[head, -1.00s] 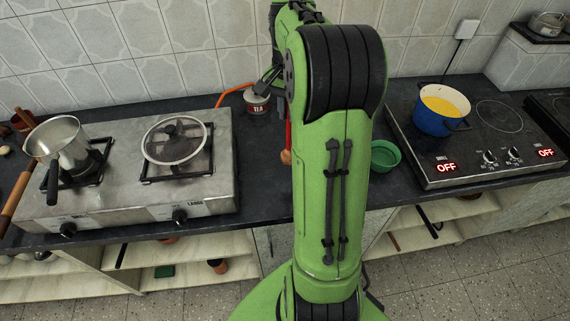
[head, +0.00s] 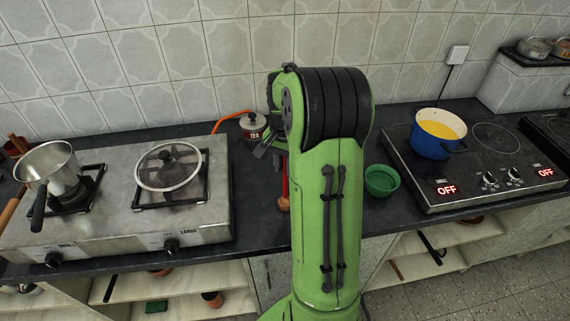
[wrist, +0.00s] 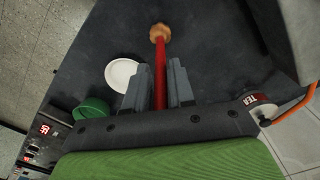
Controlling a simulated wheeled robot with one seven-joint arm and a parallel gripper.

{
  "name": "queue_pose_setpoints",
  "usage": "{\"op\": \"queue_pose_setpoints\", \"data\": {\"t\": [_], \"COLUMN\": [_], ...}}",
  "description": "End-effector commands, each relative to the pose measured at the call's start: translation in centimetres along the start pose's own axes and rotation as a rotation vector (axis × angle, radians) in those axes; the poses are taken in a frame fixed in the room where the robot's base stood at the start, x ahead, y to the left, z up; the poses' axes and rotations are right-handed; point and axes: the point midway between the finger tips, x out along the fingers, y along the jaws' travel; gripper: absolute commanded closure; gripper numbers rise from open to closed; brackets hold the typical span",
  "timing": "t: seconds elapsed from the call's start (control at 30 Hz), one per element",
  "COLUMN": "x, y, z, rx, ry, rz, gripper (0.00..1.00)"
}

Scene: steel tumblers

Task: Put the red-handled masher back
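The red-handled masher (head: 285,181) shows on the dark counter between the two stoves, with a round wooden end toward the front. My arm hides part of it in the head view. In the wrist view its red shaft (wrist: 160,78) runs between the two grey fingers of my gripper (wrist: 158,84). The fingers are apart, with a gap visible on the left of the shaft. I cannot tell how far the fingertips are above the counter. In the head view one grey finger (head: 265,148) shows beside the arm; the rest is hidden.
A tea tin (head: 253,126) stands behind, near an orange hose (head: 231,116). A green bowl (head: 381,180) is right of my arm; a white plate (wrist: 120,75) lies nearby. A gas stove (head: 120,215) and pan are left, an electric hob (head: 470,190) with a blue pot (head: 433,146) right.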

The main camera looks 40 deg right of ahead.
Motion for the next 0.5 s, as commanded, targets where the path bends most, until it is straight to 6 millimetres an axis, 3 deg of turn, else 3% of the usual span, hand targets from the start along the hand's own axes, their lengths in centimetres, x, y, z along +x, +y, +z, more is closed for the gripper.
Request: {"op": "queue_pose_setpoints", "data": {"t": [0.03, 0.1, 0.37, 0.5], "x": [0.0, 0.0, -0.1, -1.9], "y": [0.0, 0.0, 0.0, -0.1], "z": [0.0, 0.0, 0.0, -0.1], "rx": [0.0, 0.0, 0.0, 0.0], "ry": [0.0, 0.0, 0.0, 0.004], "rz": [0.0, 0.0, 0.0, -0.002], "gripper": [0.68, 0.58, 0.58, 0.58]}}
